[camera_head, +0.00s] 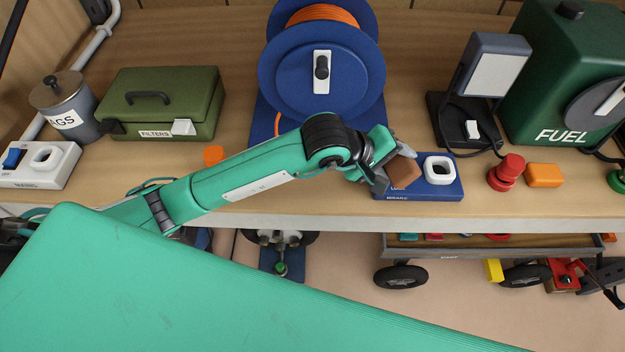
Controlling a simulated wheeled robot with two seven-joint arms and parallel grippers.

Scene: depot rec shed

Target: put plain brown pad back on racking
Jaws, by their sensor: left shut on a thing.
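The plain brown pad (404,172) is a small brown block in the jaws of my left gripper (392,168). My left gripper is shut on it, and the fingers hide part of it. The pad shows just above or against the left half of a blue lettered plate (448,191); I cannot tell whether it touches the plate. The plate lies at the front edge of the wooden racking shelf (320,205) and bears a white ring-like piece (438,170) on its right half. My right gripper is not in view.
A blue reel (290,70) with orange cord stands behind my arm. A red knob (506,172), an orange block (544,176), a black-based lamp (495,70) and a green fuel can (560,75) stand to the right. A green filters box (160,100) is at left. A cart (460,248) stands below.

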